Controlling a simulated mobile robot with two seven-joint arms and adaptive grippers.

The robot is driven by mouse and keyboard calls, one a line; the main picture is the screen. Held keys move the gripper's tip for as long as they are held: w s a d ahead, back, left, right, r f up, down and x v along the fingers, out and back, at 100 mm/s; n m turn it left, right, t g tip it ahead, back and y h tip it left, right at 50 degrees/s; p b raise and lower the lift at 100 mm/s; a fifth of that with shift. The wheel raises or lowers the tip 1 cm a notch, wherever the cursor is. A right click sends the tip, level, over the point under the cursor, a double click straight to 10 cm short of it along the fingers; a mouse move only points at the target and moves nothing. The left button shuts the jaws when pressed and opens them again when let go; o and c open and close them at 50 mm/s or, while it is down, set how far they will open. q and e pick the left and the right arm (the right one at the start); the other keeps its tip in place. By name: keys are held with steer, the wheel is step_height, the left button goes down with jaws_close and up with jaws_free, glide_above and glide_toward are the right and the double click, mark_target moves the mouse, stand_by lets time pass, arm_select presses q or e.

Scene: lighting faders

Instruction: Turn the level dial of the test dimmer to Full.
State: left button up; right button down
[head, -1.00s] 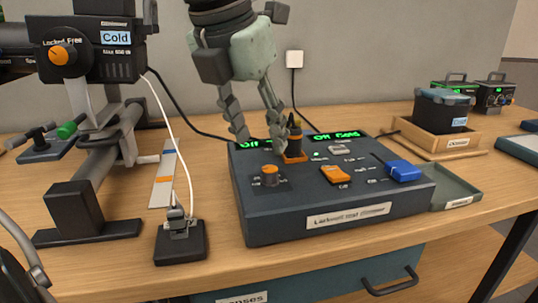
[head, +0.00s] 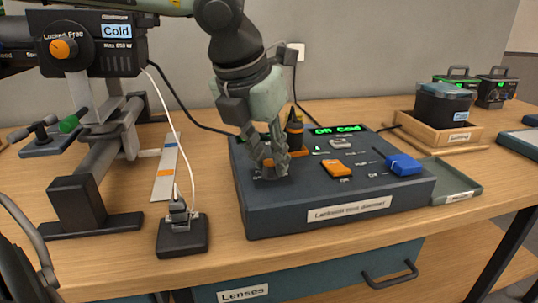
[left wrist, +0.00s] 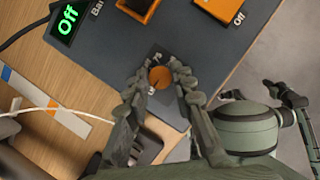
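The test dimmer (head: 300,222) is a dark blue-grey box on the table. Its orange round level dial (left wrist: 160,77) sits near the box's front left corner, with a small dark line on top; I cannot read its setting. My left gripper (head: 269,168) reaches down over the dial. In the left wrist view its fingers (left wrist: 159,78) lie on both sides of the dial, close against it, and look shut on it. The head view mostly hides the dial behind the fingers. Green-grey parts of mine show at the right of the wrist view; whether they include my right gripper is unclear.
Orange switch (head: 337,168), blue connector (head: 403,164) and a dark-tipped orange part (head: 294,130) stand on the box. A lamp fixture (head: 98,45) stands left, a grey tray (head: 455,184) right.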

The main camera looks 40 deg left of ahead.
arm_select(q)
jaws_close()
